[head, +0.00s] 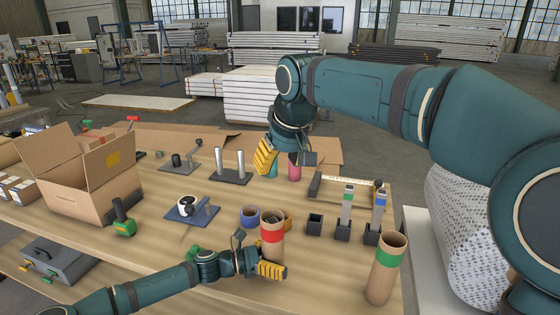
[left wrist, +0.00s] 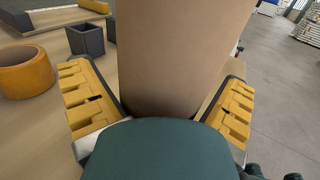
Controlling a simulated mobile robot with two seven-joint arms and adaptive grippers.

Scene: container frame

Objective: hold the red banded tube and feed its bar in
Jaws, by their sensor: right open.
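The red banded tube (head: 272,252), brown with a red band near its top, stands upright at the table's front. My left gripper (head: 270,270) is low at it. In the left wrist view the brown tube wall (left wrist: 185,50) fills the space between the yellow fingers (left wrist: 160,105), which sit close on both sides. My right gripper (head: 268,160) is open at the table's back, beside a pink cylinder (head: 294,172) and a teal one. A green-banded bar (head: 347,205) and a blue-banded bar (head: 379,208) stand in dark holders. I cannot make out a red-banded bar.
An empty dark holder (head: 315,224) stands left of the bars. A green-banded tube (head: 385,272) stands at the front right. A blue ring (head: 250,216) and an orange ring (left wrist: 25,72) lie near the red banded tube. A cardboard box (head: 95,185) stands at the left.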

